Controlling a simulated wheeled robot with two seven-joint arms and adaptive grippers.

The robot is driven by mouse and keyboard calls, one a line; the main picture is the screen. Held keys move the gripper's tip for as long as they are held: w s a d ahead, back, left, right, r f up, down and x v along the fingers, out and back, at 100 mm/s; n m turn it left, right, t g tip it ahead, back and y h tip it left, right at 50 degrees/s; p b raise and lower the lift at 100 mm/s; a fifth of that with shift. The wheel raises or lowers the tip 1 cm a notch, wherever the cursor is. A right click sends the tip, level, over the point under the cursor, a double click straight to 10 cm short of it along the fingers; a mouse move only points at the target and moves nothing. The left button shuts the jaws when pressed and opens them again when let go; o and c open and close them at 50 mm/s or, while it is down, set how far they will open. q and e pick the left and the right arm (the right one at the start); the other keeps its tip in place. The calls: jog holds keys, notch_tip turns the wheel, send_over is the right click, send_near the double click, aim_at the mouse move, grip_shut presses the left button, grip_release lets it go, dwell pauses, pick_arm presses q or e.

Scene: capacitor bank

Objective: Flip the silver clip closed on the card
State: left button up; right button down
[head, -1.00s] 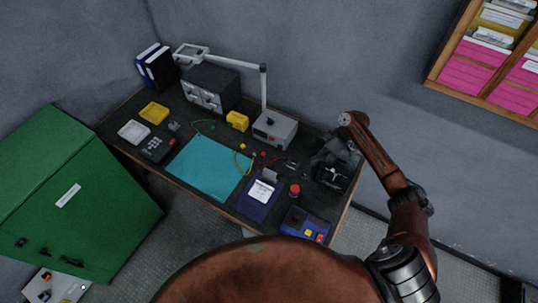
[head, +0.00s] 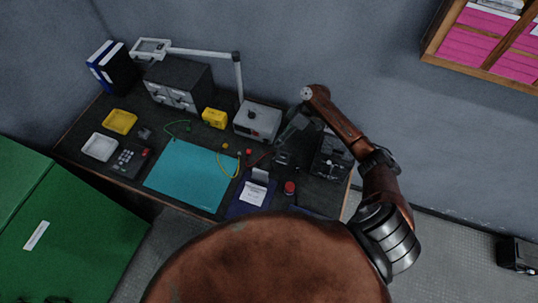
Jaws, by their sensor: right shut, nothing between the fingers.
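A dark blue clipboard-like board (head: 237,208) lies near the front edge of the desk, partly hidden at its bottom by my own body. A white printed card (head: 254,193) lies on it. A small grey-silver clip (head: 260,174) is at the card's far end and seems to stand up from the board, but it is too small to be sure. My right gripper (head: 283,157) is shut and empty, beyond and to the right of the clip, apart from it in the picture. Its height above the desk is unclear. My left gripper is not in view.
A red button (head: 290,187) stands right of the card. A dark box (head: 331,160) stands at the desk's right end. A grey instrument (head: 257,121) stands behind. A teal mat (head: 192,176) lies left, with a yellow cable (head: 222,163) at its edge.

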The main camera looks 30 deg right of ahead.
aim_at(260, 174)
jog(key=x, duration=0.9)
jog(key=shift+s+a+f, duration=0.15)
jog(key=shift+a+f, duration=0.05)
jog(key=shift+s+a+r+p, duration=0.15)
jog(key=shift+s+a+p, duration=0.4)
jog(key=shift+s+a+r+p, duration=0.2)
jog(key=shift+s+a+p, duration=0.3)
jog(key=shift+s+a, duration=0.25)
jog(key=shift+a, duration=0.1)
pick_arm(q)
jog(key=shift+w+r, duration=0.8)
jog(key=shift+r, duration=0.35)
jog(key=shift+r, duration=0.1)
